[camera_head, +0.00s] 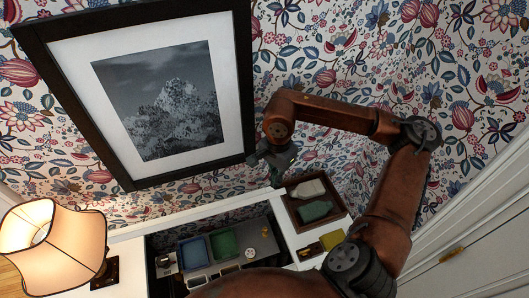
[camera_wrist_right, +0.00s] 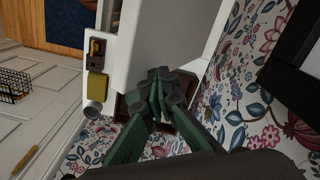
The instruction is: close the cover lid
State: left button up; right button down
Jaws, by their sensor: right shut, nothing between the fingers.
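My right gripper (camera_head: 276,176) is shut and empty, raised in front of the wallpaper, just up and left of a wooden tray in the head view. In the right wrist view its green fingers (camera_wrist_right: 157,88) meet at the tips, with a broad white panel (camera_wrist_right: 178,35) behind and above them. I cannot tell whether this panel is the cover lid. In the head view a dark open compartment (camera_head: 163,242) shows in the white top, with no lid lying over it. My left gripper is out of view.
A wooden tray (camera_head: 338,203) holds a pale bottle and a green bottle. A yellow block (camera_head: 332,239) and a brown block (camera_head: 309,251) lie nearby. Blue (camera_head: 195,252) and green (camera_head: 224,243) bins sit in the compartment. A lamp (camera_head: 52,240) stands left; a framed picture (camera_head: 165,100) hangs above.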

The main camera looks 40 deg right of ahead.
aim_at(280, 193)
dwell(0.3)
jog(key=shift+s+a+f+b, duration=0.25)
jog(key=shift+s+f+b, duration=0.1)
jog(key=shift+s+b, duration=0.3)
jog(key=shift+s+a+f+b, duration=0.2)
jog(key=shift+s+f+b, duration=0.2)
jog(key=shift+s, duration=0.3)
jog(key=shift+s+a, duration=0.1)
jog(key=shift+s, duration=0.2)
